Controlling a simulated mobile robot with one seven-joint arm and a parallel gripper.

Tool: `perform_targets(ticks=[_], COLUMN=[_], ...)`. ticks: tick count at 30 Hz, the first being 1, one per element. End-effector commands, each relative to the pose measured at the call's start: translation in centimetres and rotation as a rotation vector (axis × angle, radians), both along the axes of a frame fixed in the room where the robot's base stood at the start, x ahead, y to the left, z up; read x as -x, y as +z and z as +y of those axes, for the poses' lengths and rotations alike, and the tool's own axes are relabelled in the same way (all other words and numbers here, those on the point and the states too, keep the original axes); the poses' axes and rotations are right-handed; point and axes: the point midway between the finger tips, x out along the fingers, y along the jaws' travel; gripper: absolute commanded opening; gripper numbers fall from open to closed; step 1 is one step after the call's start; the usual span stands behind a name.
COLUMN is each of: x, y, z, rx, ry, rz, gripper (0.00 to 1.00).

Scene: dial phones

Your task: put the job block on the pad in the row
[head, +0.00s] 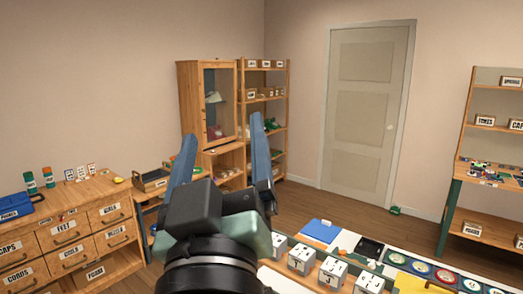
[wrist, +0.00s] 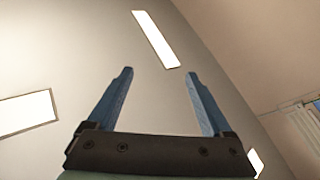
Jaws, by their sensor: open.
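My gripper (head: 223,130) is raised in front of the head camera, its two blue fingers spread wide with nothing between them. In the wrist view the open fingers (wrist: 158,72) point at the ceiling and its lights. Several white blocks with dark marks, among them one block (head: 302,260) and another (head: 332,273), stand in a line on the work table at the lower right. Which one is the job block, I cannot tell. Behind them lie a blue flat square (head: 320,231) and a black square piece (head: 369,247).
A yellow flat piece (head: 412,284) lies near the front of the table. A drawer cabinet (head: 75,240) with a blue box (head: 15,206) stands left. Shelves (head: 265,120) stand behind my gripper, another shelf unit (head: 490,160) at the right. A closed door (head: 368,110) is at the back.

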Motion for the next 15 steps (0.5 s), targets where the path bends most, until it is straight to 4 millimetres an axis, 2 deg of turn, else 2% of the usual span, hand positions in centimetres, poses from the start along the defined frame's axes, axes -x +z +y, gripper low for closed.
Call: perform_targets(ticks=[1, 3, 6, 9, 15], x=[1.9, 4.2, 6.7, 7.8, 7.9], y=[3.2, 6.3, 9.0, 10.0, 10.1], z=[-1.4, -2.7, -3.8, -4.2, -4.2], rx=[-0.082, -0.176, -0.256, -0.290, -0.296], ry=[0.019, 0.061, 0.113, 0.139, 0.145], rz=[-0.101, -0.213, -0.317, -0.362, -0.366], gripper=[0.84, 0.84, 0.84, 0.84, 0.84])
